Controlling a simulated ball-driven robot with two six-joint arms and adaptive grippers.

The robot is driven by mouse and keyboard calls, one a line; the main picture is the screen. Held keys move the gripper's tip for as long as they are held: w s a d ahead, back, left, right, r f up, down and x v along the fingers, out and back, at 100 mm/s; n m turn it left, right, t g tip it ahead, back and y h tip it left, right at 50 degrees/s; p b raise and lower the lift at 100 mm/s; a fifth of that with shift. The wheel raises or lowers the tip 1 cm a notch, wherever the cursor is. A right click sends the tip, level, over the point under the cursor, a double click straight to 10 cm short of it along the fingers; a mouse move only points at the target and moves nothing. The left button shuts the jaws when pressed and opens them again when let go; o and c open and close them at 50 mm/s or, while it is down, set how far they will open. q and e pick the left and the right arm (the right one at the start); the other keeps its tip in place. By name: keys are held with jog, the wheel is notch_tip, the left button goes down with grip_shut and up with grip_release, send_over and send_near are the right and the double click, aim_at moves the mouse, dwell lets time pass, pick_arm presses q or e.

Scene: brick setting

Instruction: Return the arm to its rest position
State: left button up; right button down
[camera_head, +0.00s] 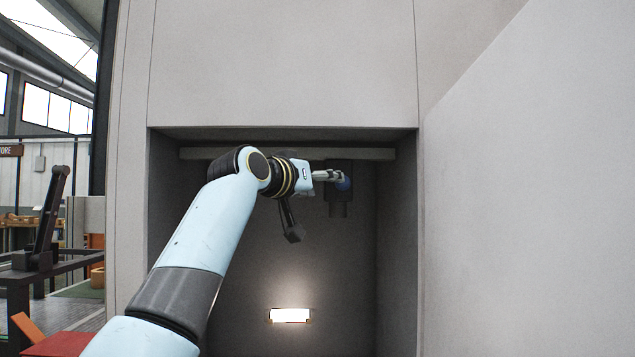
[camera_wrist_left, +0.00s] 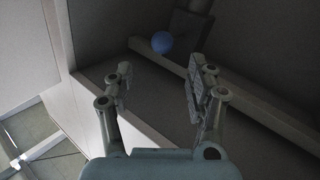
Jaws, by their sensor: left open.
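My left arm, light blue with dark joints, reaches up from the lower left into a dark recess in the head view. My left gripper (camera_head: 335,177) is inside the upper part of the recess, pointing right. In the left wrist view the left gripper (camera_wrist_left: 160,85) has its two fingers wide apart with nothing between them. A blue ball-shaped thing (camera_wrist_left: 162,42) shows beyond the fingertips, apart from them. In the head view the blue thing (camera_head: 344,183) shows at the fingertips, against a dark fitting (camera_head: 338,208). My right gripper is in neither view.
The recess is framed by pale wall panels (camera_head: 285,65), with a ledge (camera_head: 210,154) across its top. A lit lamp (camera_head: 290,315) is on its back wall. A large pale panel (camera_head: 540,200) fills the right. A dark bench frame (camera_head: 45,260) stands at far left.

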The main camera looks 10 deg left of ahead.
pick_arm(q)
jog(key=shift+s+a, duration=0.15)
jog(key=shift+s, duration=0.4)
